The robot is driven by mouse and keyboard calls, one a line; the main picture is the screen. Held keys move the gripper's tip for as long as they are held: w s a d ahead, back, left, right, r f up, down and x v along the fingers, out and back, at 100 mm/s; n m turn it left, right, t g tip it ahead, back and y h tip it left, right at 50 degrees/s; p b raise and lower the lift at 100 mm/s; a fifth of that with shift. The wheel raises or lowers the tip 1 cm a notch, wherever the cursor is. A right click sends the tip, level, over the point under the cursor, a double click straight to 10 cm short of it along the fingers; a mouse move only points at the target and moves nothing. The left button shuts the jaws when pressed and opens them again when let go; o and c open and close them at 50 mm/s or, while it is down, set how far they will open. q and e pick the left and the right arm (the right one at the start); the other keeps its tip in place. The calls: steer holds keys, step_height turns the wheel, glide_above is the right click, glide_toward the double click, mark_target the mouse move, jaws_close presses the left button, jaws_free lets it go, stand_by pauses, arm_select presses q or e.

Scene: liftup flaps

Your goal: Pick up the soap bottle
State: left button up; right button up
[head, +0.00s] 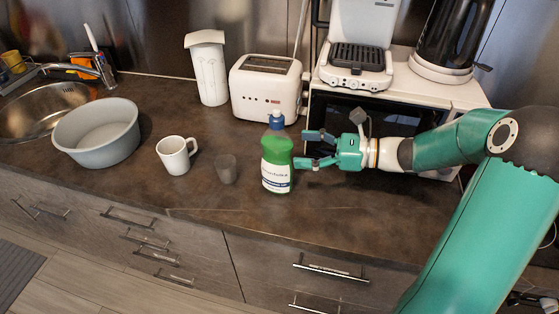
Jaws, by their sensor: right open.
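The soap bottle (276,160) stands upright on the brown countertop, in the middle of the head view. It is green with a white label and a blue cap. My right gripper (303,149) reaches in from the right and is open. Its fingers point left toward the bottle, with the tips close to the bottle's right side. I cannot tell whether a fingertip touches it. Nothing is visible between the fingers. My left gripper is not in view.
Left of the bottle stand a dark grey cup (226,169), a white mug (175,155) and a grey basin (97,135) by the sink (40,113). Behind are a toaster (265,88) and a white canister (207,70). A microwave (345,110) is behind my gripper. The counter's front strip is clear.

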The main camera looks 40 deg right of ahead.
mark_target(277, 145)
steer(key=x, duration=0.2)
steer(key=shift+w+a+p, duration=0.25)
steer(key=shift+w+p, duration=0.05)
steer(key=p+x, duration=0.1)
steer(key=x, duration=0.3)
steer(key=shift+w, duration=0.2)
steer(key=shift+d, duration=0.1)
jaws_close()
